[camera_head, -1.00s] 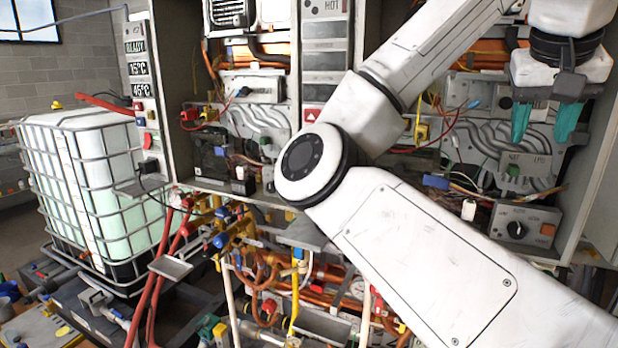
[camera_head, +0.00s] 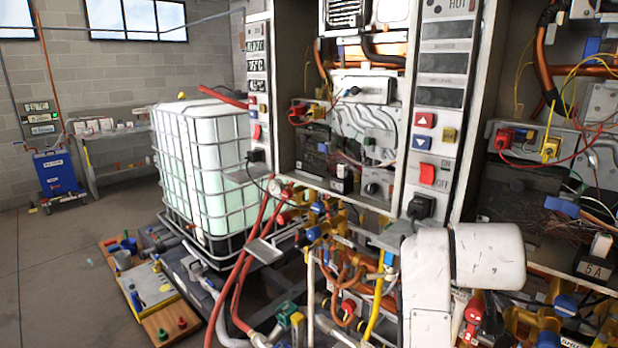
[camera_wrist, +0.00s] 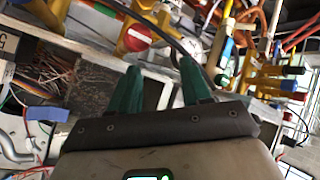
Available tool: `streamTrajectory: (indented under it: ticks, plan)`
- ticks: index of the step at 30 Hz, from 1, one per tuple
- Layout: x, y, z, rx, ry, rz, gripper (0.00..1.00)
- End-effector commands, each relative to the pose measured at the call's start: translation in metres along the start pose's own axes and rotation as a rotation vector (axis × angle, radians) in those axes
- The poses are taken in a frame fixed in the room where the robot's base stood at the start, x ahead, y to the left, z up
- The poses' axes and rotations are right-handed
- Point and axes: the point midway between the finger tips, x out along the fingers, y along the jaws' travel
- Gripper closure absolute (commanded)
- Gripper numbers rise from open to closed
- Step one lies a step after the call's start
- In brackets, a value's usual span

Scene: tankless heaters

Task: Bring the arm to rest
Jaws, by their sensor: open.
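My gripper (camera_wrist: 156,90) shows in the wrist view with its two green fingers apart and nothing between them. Valves and pipes of the heater rig lie beyond the fingertips, and I cannot tell how close they are. In the head view the gripper is out of the picture. A white part of my arm (camera_head: 465,265) shows there at the lower right, in front of the heater cabinet's pipework and hiding some of it.
The open heater cabinet (camera_head: 398,120) with wires and panels fills the right. Pipes and valves (camera_head: 335,225) stick out below it. A caged white tank (camera_head: 205,165) stands left of it. A blue cart (camera_head: 58,173) stands farther back. Floor (camera_head: 50,270) at left is clear.

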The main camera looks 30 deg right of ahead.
Motion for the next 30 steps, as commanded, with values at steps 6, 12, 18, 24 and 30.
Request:
streamTrajectory:
  ticks: [6,12,18,24,30]
  plan:
    - [0.014,-0.096,0.069,-0.14,0.006,-0.219,0.52]
    - [0.005,-0.171,0.151,-0.223,-0.043,-0.448,0.52]
    - [-0.017,-0.217,0.223,-0.261,-0.12,-0.627,0.52]
    - [-0.044,-0.244,0.283,-0.277,-0.207,-0.766,0.52]
    - [-0.016,-0.252,0.345,-0.305,-0.312,-0.745,0.52]
